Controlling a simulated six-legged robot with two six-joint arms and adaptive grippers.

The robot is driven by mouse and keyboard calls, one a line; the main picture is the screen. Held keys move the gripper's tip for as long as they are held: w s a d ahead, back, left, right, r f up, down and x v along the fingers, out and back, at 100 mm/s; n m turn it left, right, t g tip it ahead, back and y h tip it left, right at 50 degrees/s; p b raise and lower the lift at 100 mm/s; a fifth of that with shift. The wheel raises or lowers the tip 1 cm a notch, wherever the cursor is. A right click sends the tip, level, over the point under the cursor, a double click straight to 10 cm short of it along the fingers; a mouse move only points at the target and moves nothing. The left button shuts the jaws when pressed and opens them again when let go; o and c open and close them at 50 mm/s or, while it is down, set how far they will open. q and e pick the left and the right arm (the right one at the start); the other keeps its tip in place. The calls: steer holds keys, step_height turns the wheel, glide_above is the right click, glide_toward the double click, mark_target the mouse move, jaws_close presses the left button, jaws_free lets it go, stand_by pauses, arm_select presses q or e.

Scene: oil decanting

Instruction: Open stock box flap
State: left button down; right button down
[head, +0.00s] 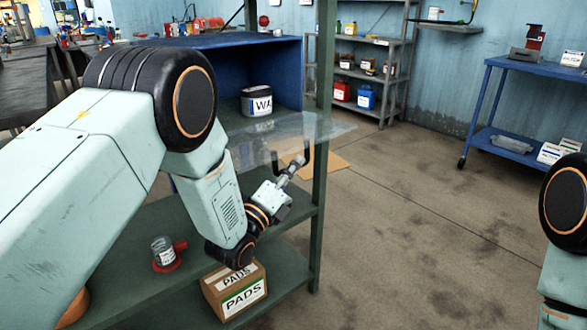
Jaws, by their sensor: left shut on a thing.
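The blue stock box (289,70) stands on the green shelf at upper centre, its front uncovered. Its clear flap (326,128) slants outward from the lower front of the opening. A dark U-shaped handle (307,154) hangs at the flap's outer side. My left gripper (295,165) is shut on the handle, just below the flap. The fingertips are small, so their exact grip is hard to see. My right arm shows at the right edge; its gripper is out of view.
A white tin with a dark lid (257,102) is inside the box. A green post (322,120) stands close beside my left gripper. A PADS carton (235,291) and a small jar (162,250) sit on lower shelves.

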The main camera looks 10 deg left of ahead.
arm_select(q)
steer(key=shift+a+f, duration=0.1)
steer(key=shift+f, duration=0.1)
steer(key=shift+w, duration=0.1)
steer(key=c, duration=1.4)
jaws_free()
steer(key=shift+o, duration=0.2)
steer(key=v, duration=1.2)
steer(key=shift+f, duration=0.1)
